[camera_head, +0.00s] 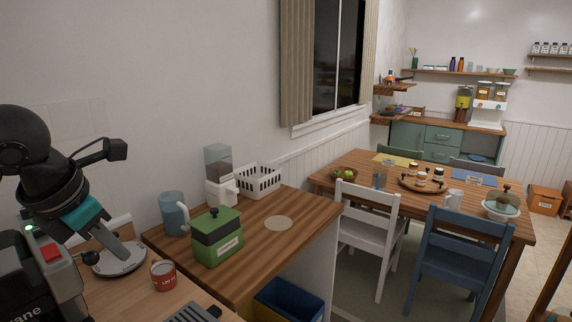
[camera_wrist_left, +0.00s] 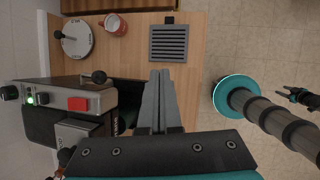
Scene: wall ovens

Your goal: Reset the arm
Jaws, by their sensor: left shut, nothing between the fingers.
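My left gripper (camera_head: 118,248) comes in at the left of the head view, with a teal body and grey fingers pointing down over the wooden counter. In the left wrist view its fingers (camera_wrist_left: 160,98) are shut together and hold nothing. In the head view the fingers overlap a round pale plate with a dark knob (camera_head: 105,264). In the left wrist view this plate (camera_wrist_left: 78,40) lies well to the upper left of the fingers. A small dark part with teal bits at the right of the left wrist view may be my right gripper; its state is unclear.
A black machine with a red switch (camera_head: 50,252) stands close beside my left arm. A red mug (camera_head: 163,274) stands near the plate. A green box (camera_head: 216,236), blue pitcher (camera_head: 173,214) and white basket (camera_head: 259,181) occupy the further counter. A dark grille (camera_wrist_left: 169,43) lies on the near counter.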

